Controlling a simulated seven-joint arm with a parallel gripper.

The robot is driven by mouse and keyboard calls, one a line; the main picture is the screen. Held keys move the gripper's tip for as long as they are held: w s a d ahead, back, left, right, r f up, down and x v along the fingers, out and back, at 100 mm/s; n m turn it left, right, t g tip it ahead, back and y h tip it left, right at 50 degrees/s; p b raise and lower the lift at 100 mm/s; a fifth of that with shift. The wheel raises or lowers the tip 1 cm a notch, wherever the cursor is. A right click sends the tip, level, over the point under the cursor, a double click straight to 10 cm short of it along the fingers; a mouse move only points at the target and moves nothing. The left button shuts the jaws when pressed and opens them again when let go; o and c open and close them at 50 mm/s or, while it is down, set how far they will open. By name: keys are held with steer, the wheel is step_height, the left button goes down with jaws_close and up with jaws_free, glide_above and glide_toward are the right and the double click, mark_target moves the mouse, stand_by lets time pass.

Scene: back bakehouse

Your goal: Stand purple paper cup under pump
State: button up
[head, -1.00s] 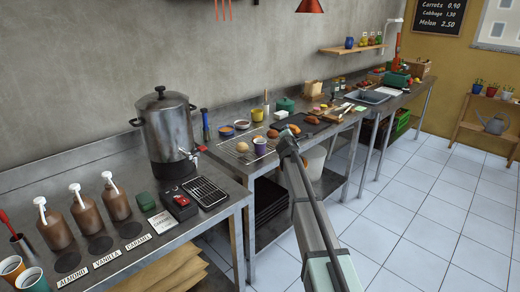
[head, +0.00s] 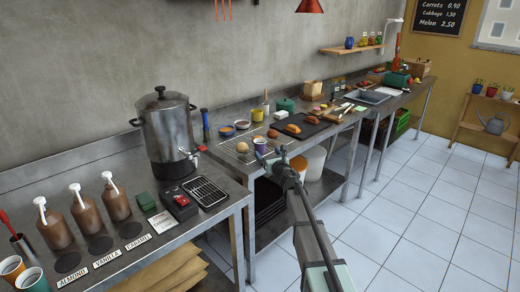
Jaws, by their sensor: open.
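Three brown pump bottles with white pump heads stand on the near counter at left: almond (head: 54,229), vanilla (head: 85,212) and caramel (head: 116,200). A dark round spot lies in front of each, and none holds a cup.
An orange cup (head: 11,268) and a teal cup (head: 32,279) stand at the near left corner. A large metal urn (head: 168,130), a red-and-black device (head: 180,203) and a drip grate (head: 205,191) stand between the bottles and the purple cup. A bread roll (head: 242,148) sits left of the cup.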

mark_target(262, 146)
steer(key=x, duration=1)
steer(key=shift+w, duration=0.1)
steer(key=shift+c, duration=0.3)
steer(key=c, duration=1.1)
steer(key=shift+r, duration=0.2)
step_height(262, 146, up, 9)
steer(key=shift+r, duration=0.25)
stand_by(0.3)
